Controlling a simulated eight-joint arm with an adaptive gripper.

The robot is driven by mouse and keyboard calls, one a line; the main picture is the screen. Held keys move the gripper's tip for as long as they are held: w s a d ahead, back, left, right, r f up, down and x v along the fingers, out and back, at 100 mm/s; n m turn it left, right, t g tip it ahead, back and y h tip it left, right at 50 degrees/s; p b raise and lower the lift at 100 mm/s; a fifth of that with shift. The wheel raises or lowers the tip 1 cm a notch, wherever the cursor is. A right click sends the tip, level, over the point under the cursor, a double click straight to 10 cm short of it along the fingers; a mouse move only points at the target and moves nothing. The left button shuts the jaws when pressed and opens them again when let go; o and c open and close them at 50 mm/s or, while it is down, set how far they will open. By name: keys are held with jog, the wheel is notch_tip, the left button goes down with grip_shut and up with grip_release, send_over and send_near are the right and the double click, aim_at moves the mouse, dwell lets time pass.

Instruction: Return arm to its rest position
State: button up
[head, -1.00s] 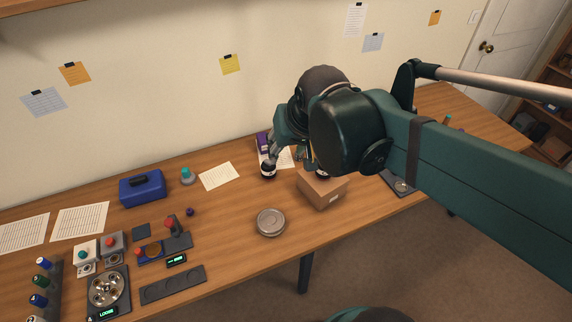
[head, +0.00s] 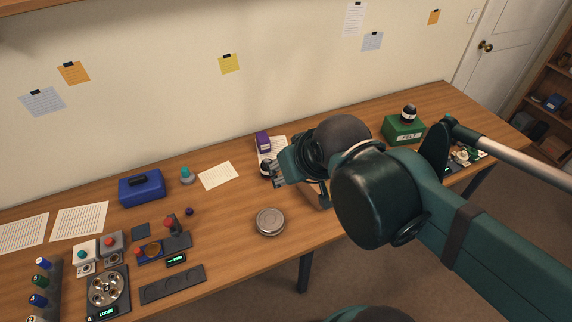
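My gripper (head: 277,174) is at the end of my dark green arm, above the middle of the table, with its grey fingers pointing left. The fingers are small and seen edge-on, so I cannot tell whether they are open or shut. I see nothing held in them. A small dark jar with a white band (head: 265,168) is just left of the fingertips; I cannot tell whether they touch. My wrist hides most of the cardboard box.
A purple box (head: 262,142) stands behind the jar. A round metal tin (head: 270,222) sits nearer the front edge. A green box (head: 403,131) with a dark jar on top (head: 409,113) is at the right. A blue case (head: 142,187) and several devices fill the left.

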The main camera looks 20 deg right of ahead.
jog(key=shift+f+b, duration=1)
dwell(0.6)
